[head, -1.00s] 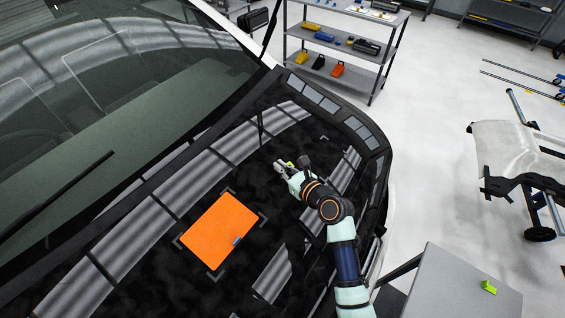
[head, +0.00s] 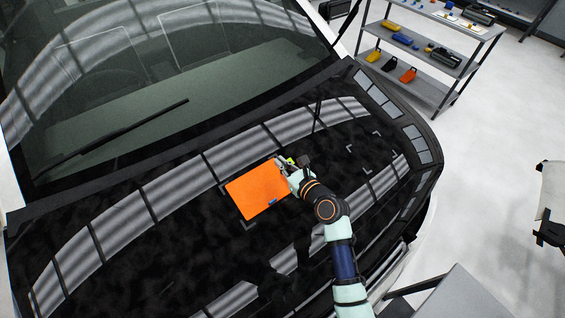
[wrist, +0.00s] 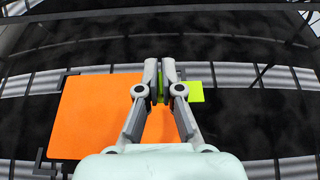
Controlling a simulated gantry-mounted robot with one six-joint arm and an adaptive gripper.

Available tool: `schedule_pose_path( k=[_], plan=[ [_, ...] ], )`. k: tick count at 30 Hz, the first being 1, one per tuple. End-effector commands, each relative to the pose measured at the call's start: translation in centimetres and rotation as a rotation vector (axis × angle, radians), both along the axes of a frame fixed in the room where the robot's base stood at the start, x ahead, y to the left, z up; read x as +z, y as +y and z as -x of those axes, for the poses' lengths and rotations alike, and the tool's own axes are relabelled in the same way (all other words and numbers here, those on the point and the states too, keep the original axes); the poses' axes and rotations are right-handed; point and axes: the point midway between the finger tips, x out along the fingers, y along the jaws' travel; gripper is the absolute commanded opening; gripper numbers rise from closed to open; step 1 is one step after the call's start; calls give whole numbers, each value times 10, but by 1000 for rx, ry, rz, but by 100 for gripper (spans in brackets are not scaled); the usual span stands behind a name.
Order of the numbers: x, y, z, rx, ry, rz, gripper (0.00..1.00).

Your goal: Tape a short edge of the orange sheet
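The orange sheet (head: 256,190) lies flat on the black car hood, and shows left of my fingers in the wrist view (wrist: 90,115). A small blue piece (head: 273,201) sits at its lower edge near the right end. My gripper (head: 283,162) is over the sheet's right short edge, at the upper right corner. In the wrist view my fingers (wrist: 160,66) are nearly together on a yellow-green piece (wrist: 195,92). It sticks out to the right over the black hood. Whether it touches the sheet cannot be told.
Grey corner marks (head: 249,226) lie around the sheet, and more (head: 351,148) lie on the hood to the right. The windshield (head: 150,90) rises behind. A shelf rack (head: 437,64) stands at the back right. A grey cart top (head: 455,297) is at the lower right.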

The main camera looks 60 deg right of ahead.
Motion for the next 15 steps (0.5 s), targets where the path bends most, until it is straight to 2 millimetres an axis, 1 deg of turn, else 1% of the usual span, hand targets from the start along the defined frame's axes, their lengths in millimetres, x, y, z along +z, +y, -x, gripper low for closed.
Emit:
schedule_pose_path(
  k=[1,6,10,15],
  plan=[
    [-13,-1,-1,0,1,0,0],
    [-34,-2,-4,1,-1,-1,0],
    [-44,-3,-6,0,0,1,0],
    [-48,-3,-7,1,0,0,0]
  ],
)
